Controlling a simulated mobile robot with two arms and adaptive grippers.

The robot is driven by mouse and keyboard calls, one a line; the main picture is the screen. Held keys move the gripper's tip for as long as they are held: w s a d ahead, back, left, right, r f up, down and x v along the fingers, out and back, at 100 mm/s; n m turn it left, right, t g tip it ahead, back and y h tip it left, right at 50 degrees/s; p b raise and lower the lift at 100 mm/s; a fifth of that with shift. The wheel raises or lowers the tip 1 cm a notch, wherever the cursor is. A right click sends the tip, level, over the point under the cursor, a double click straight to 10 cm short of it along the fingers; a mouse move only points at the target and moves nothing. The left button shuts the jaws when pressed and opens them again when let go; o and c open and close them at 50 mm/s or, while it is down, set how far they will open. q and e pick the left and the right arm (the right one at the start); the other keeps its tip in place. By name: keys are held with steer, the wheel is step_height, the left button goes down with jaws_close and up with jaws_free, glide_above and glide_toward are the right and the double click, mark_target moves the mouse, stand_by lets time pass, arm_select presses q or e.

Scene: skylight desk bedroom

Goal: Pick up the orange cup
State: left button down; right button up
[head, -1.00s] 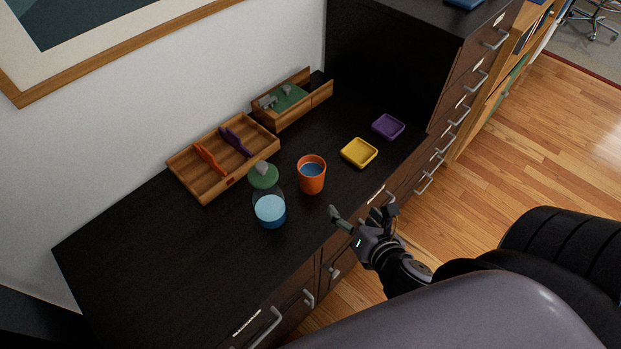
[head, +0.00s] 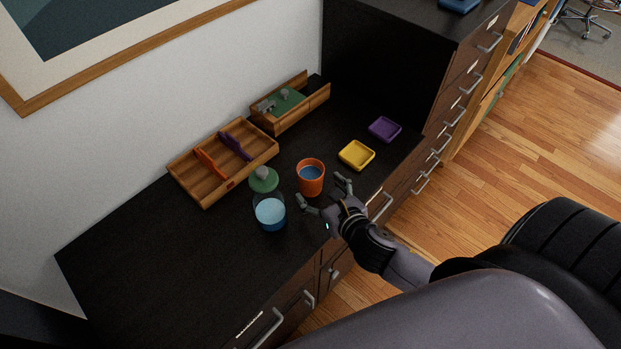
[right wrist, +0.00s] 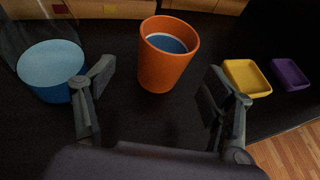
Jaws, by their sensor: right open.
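The orange cup (head: 311,180) stands upright on the dark desktop, with something blue inside it. It also shows in the right wrist view (right wrist: 167,60), just beyond and between the fingers. My right gripper (head: 323,190) is open and empty at the near side of the cup, with its fingers spread toward it. In the right wrist view, the right gripper (right wrist: 160,85) has one finger at each side, and the cup looks clear of both. My left gripper is not in view.
A clear glass with blue contents (head: 270,215) stands close left of the cup, near a green round lid (head: 263,182). A yellow tray (head: 357,155) and purple tray (head: 385,129) lie to the right. Wooden organizers (head: 205,197) stand by the wall. The left desktop is clear.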

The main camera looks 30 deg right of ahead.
mark_target(305, 172)
steer(key=shift+d+p+x, duration=0.2)
steer(key=shift+p+x, duration=0.35)
steer(key=shift+x, duration=2.95)
steer(key=shift+r, duration=0.1)
steer(key=shift+s, duration=0.1)
steer(key=c, duration=1.5)
